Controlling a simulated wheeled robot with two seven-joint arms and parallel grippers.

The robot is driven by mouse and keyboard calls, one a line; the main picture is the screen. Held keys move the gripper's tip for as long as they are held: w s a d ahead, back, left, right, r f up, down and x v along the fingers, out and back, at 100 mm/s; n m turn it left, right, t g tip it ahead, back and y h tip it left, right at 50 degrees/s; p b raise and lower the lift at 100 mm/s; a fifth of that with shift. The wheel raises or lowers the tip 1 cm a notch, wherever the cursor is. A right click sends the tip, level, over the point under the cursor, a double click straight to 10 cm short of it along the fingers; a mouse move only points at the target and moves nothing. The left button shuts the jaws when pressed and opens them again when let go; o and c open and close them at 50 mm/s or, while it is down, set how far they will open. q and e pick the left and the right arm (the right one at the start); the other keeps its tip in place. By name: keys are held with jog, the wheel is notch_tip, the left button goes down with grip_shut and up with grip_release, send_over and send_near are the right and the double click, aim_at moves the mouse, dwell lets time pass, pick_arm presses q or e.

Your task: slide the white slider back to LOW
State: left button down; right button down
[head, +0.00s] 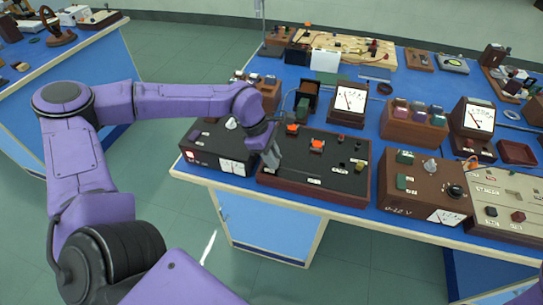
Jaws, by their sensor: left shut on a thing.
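A long black-topped panel box (320,160) in a wooden frame stands at the front of the blue bench, with orange knobs and small white labels on top. My left gripper (271,160) points down onto the left end of this panel and is shut on the slider there. The gripper covers the slider, so its white knob and exact position cannot be made out. The label texts are too small to read. My right gripper is not in view.
A dark box with a white knob (231,123) stands just left of the panel. A brown box with knobs (424,185) is to its right. Floor is clear in front.

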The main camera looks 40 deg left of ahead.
pick_arm(q)
jog(key=c, duration=1)
grip_release()
jog(key=shift+a, duration=0.15)
jog(key=shift+o, duration=0.2)
jog(key=shift+s+a, duration=0.1)
jog(key=shift+r, duration=0.35)
jog(key=v, duration=1)
jog(key=shift+a, duration=0.15)
jog(key=shift+s+f, duration=0.15)
